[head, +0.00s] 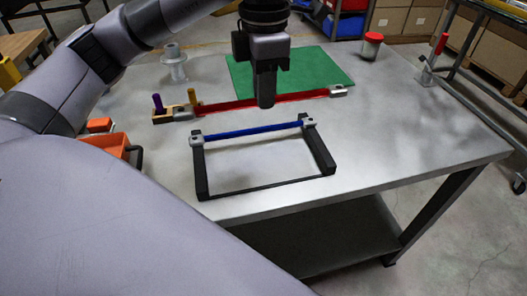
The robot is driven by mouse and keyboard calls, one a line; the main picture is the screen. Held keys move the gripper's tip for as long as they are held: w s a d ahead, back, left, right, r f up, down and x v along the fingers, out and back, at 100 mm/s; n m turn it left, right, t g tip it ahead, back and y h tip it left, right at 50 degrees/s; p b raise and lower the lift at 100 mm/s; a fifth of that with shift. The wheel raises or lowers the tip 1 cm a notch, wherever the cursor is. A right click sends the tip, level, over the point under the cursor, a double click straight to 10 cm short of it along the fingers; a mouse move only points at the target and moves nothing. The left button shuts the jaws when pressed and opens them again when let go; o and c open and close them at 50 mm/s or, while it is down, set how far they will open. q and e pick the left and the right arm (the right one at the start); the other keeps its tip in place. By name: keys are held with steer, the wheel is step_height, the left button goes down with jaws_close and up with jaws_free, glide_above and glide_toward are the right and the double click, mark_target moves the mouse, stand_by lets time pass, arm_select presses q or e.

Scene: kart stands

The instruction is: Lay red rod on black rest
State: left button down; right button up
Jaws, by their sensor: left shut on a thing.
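The red rod (222,104) runs across the table behind the black rest, with a grey block at each end. My left gripper (266,103) points down at the middle of the red rod and is shut on it. The fingers hide that part of the rod, and I cannot tell whether it is clear of its supports. The black rest (265,187) is a frame nearer to me, with an arm on each side. A blue rod (252,131) spans its far side between two grey end pieces. My right gripper is out of view.
A green mat (315,66) lies behind the red rod. A wooden block (164,117) with purple and yellow pegs stands at left, near an orange bin (105,141). A grey spool-like piece (174,64) and a red-lidded jar (371,46) stand farther back. The table's right side is clear.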

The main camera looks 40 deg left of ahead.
arm_select(q)
step_height(320, 180, down, 14)
steer(key=shift+f, duration=0.2)
stand_by(0.4)
steer(key=shift+f, duration=0.25)
steer(key=c, duration=1.1)
jaws_free()
steer(key=shift+r, duration=0.1)
steer(key=shift+r, duration=0.1)
